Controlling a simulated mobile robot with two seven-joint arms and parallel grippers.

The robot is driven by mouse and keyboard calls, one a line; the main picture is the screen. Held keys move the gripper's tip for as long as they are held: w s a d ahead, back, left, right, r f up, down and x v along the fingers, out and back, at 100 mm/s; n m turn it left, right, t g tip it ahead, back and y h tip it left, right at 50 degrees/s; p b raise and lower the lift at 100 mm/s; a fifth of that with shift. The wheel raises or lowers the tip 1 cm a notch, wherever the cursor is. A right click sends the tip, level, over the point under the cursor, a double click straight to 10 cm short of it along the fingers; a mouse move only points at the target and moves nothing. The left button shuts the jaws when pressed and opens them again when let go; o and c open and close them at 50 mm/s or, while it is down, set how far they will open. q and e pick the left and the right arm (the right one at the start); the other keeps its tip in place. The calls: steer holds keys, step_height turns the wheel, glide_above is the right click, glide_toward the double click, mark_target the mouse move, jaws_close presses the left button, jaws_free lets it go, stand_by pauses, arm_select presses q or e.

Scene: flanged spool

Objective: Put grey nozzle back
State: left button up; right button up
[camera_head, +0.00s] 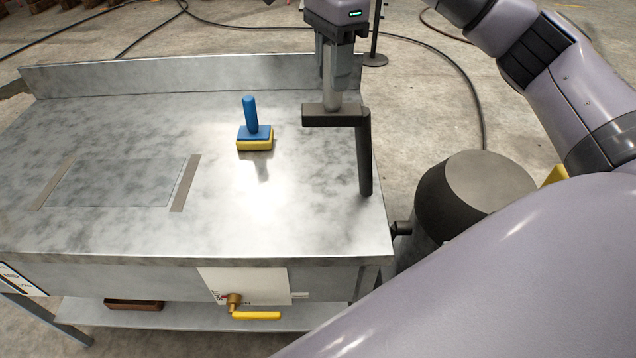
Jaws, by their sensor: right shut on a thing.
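My right gripper (333,98) hangs down from the top, above the right part of the metal bench. It is shut on a dark grey angled piece, which I take to be the grey nozzle (365,155). The piece has a short crossbar under the fingers and a long tube hanging down at its right side. The tube's lower end shows against the bench top near the right edge; I cannot tell whether it touches. No separate holder for the nozzle is clear to see. My left gripper is not in view.
The metal bench (110,225) has a raised back edge. A blue-handled yellow block (254,144) stands on it, left of the nozzle. Tape strips (185,184) flank a square patch at left. A yellow-lever valve (256,315) sits at the front. A dark rounded cylinder (478,190) stands right.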

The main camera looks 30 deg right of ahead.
mark_target(332, 109)
step_height(332, 109, down, 9)
steer(key=shift+s+f+b, duration=0.1)
steer(key=shift+s+b, duration=0.05)
steer(key=shift+b, duration=1.1)
step_height(332, 109, down, 11)
steer(key=shift+p, duration=0.3)
steer(key=o, duration=1)
